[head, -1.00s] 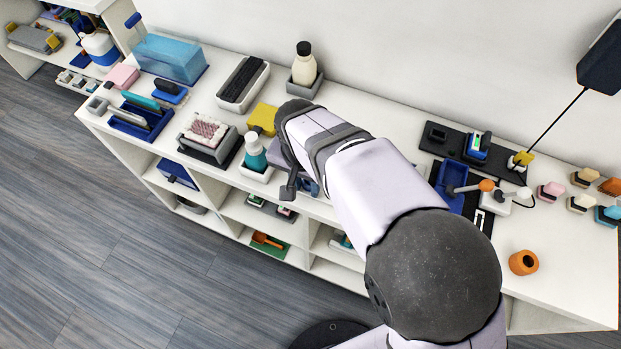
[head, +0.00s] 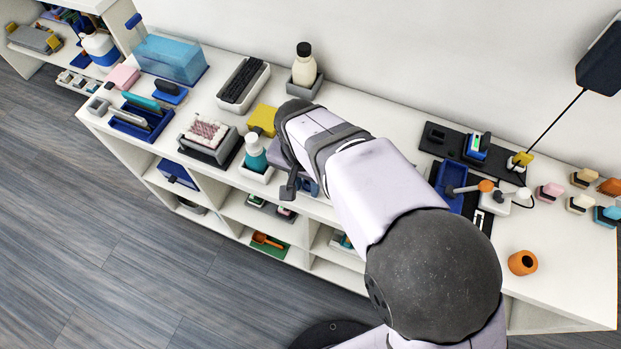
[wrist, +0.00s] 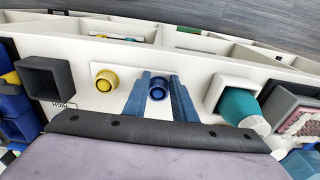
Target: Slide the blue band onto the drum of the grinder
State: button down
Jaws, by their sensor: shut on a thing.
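The blue band (wrist: 157,90) is a small dark blue ring between the two blue-grey fingers of my gripper (wrist: 157,98) in the wrist view. The fingers are shut on it from both sides, over a white plate. I cannot tell whether it is clear of the plate. A yellow ring (wrist: 106,80) sits on the plate to its left. I cannot be sure which thing is the grinder; a grey tool with an orange end (head: 486,186) and a white tool (head: 515,195) lie at the right.
A teal-and-white bottle (head: 255,153) stands in a white holder left of my gripper. A dark square box (wrist: 48,78) is left of the yellow ring in the wrist view. A blue tray (head: 447,188) and an orange pot (head: 522,262) are at the right. Bare white top surrounds the pot.

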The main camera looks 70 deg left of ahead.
jog(key=shift+r+p, duration=1.9)
jog(key=shift+r, duration=0.4)
